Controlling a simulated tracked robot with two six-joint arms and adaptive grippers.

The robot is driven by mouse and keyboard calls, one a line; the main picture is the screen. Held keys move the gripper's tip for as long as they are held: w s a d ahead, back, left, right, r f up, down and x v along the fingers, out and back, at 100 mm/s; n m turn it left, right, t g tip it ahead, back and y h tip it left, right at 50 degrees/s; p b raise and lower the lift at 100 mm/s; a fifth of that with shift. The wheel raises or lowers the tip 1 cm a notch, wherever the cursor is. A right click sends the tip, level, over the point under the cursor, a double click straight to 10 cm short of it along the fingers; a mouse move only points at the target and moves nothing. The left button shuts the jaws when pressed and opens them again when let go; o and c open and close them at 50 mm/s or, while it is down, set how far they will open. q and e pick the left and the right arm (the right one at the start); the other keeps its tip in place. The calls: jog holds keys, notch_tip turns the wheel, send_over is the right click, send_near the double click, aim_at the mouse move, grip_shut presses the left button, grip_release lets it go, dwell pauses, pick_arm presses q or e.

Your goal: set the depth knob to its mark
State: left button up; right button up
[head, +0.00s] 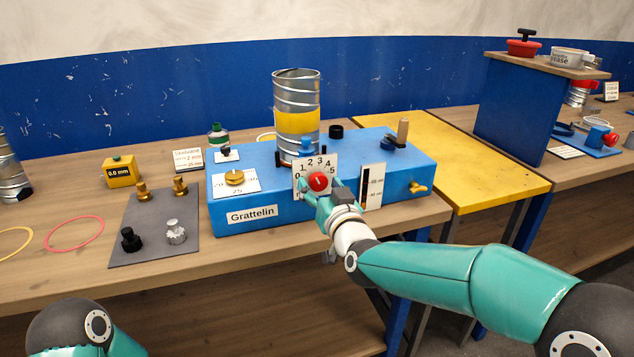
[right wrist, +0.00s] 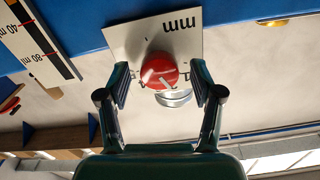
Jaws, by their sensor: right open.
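The depth knob (head: 319,181) is a red round knob on a white dial plate (head: 326,161) numbered from 0 to 5, on the front of the blue Grattelin machine (head: 270,211). It also shows in the right wrist view, as a red knob (right wrist: 158,71) in front of a plate marked "mm" (right wrist: 182,35). My right gripper (head: 322,188) is open in front of it, with one finger on each side. In the right wrist view gaps show between the fingers (right wrist: 160,78) and the knob. Where the knob points is too small to tell. Only part of my left arm shows.
A metal spiral duct (head: 297,90) stands on the machine. Left are a dial marked 25 (head: 236,182), a label card (head: 187,159) and a grey mat (head: 150,235) with several small fittings. A black-and-white scale (head: 373,186) and a brass valve (head: 418,188) are right of the knob.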

jog(key=shift+w, duration=0.3)
jog(key=c, duration=1.1)
jog(key=shift+f+m+b, duration=0.25)
jog(key=shift+m+b, duration=0.15)
jog(key=shift+b, duration=0.85)
jog(key=shift+c, duration=0.2)
jog(key=shift+a+r+m+b, duration=0.1)
jog(key=shift+m+b, duration=0.3)
jog(key=shift+b, duration=0.1)
jog(key=shift+r, duration=0.15)
jog(key=o, duration=1.1)
jog(key=shift+o, duration=0.2)
